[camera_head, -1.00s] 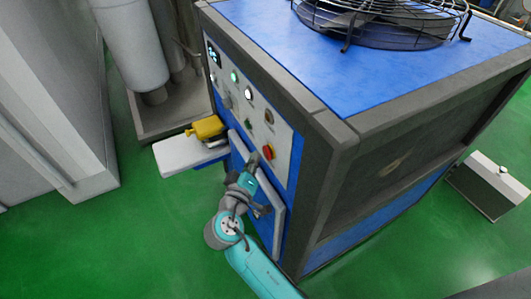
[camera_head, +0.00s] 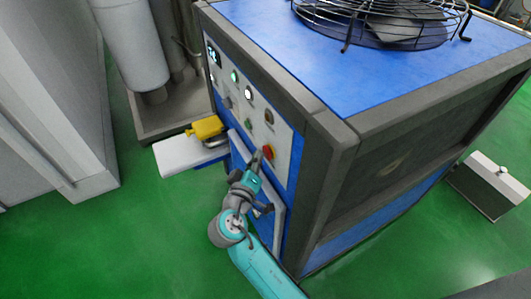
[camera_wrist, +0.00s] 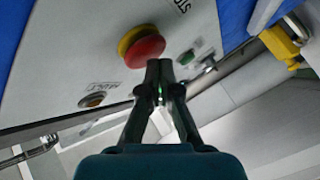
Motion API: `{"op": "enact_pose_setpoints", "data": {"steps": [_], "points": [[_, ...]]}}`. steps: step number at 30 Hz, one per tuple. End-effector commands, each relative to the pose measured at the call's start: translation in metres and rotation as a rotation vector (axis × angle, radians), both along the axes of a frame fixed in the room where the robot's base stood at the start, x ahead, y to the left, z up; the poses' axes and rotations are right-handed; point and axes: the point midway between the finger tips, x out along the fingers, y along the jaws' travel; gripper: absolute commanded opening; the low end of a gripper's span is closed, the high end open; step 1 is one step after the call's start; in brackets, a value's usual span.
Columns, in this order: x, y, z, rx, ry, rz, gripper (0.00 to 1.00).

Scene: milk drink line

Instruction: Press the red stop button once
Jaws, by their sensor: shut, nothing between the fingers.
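The red stop button (camera_head: 268,153) sits on a yellow base low on the control panel (camera_head: 283,142) of the blue machine. In the wrist view the red button (camera_wrist: 146,51) is large, just ahead of the fingertips, with its yellow base showing behind it. My gripper (camera_head: 257,156) is shut and empty. Its fingertips (camera_wrist: 159,66) lie close to the lower right edge of the button in the wrist view. I cannot tell whether they touch it.
Other buttons and lamps share the panel, such as a green one (camera_wrist: 187,57). A yellow object (camera_head: 206,127) lies on a white shelf (camera_head: 186,156) left of my arm. The machine's dark corner post (camera_head: 318,190) stands right of the panel. Green floor is open at lower left.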

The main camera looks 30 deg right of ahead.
Motion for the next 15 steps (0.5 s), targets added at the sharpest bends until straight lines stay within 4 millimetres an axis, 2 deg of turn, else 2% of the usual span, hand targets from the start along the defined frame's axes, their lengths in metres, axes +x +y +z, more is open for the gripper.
{"op": "enact_pose_setpoints", "data": {"steps": [15], "points": [[-0.0002,-0.0058,0.0,0.0,0.0,-0.001,0.0]]}}
